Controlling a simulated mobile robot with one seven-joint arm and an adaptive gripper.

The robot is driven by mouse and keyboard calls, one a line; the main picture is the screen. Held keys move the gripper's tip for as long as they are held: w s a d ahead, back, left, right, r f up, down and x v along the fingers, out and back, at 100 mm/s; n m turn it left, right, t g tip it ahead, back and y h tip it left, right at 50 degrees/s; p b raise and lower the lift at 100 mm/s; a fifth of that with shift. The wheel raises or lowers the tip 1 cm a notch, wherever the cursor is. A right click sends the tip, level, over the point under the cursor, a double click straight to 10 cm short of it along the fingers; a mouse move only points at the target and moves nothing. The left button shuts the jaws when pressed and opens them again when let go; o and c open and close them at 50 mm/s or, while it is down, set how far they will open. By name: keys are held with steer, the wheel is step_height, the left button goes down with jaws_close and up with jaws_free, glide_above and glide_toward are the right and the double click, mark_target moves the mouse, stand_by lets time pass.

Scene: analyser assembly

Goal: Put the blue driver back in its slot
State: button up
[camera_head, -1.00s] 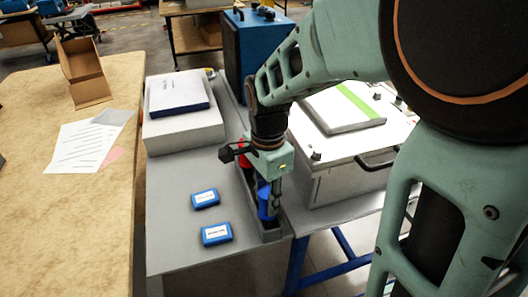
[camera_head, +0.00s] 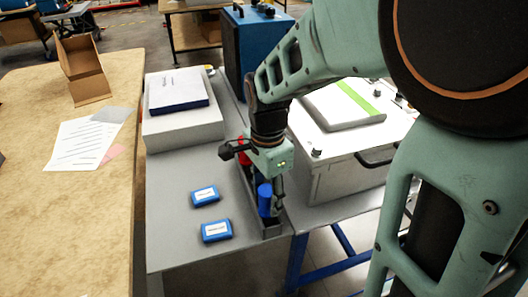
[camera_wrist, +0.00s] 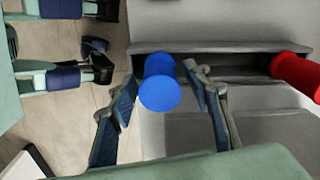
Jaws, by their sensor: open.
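The blue driver (camera_head: 264,200) stands upright in the near end of a narrow grey slotted holder (camera_head: 272,229) along the table's right side. In the wrist view, its blue handle (camera_wrist: 160,85) shows end-on at the left end of the holder's trough (camera_wrist: 225,65). My gripper (camera_head: 272,191) is open around the handle, with a finger on each side and visible gaps in the wrist view. The driver's lower part is hidden inside the holder, so how deep it sits cannot be told. A red driver (camera_wrist: 299,76) stands at the trough's other end.
Two blue labelled boxes (camera_head: 205,196) (camera_head: 216,231) lie on the grey table left of the holder. A large white analyser (camera_head: 345,165) stands close on the right. A grey box with a blue-edged slab (camera_head: 180,92) stands farther back. The table's front left is clear.

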steer(key=o, duration=0.3)
steer(key=shift+o, duration=0.2)
step_height(320, 180, up, 12)
steer(key=shift+r, duration=0.1)
steer(key=shift+a, duration=0.1)
stand_by(0.4)
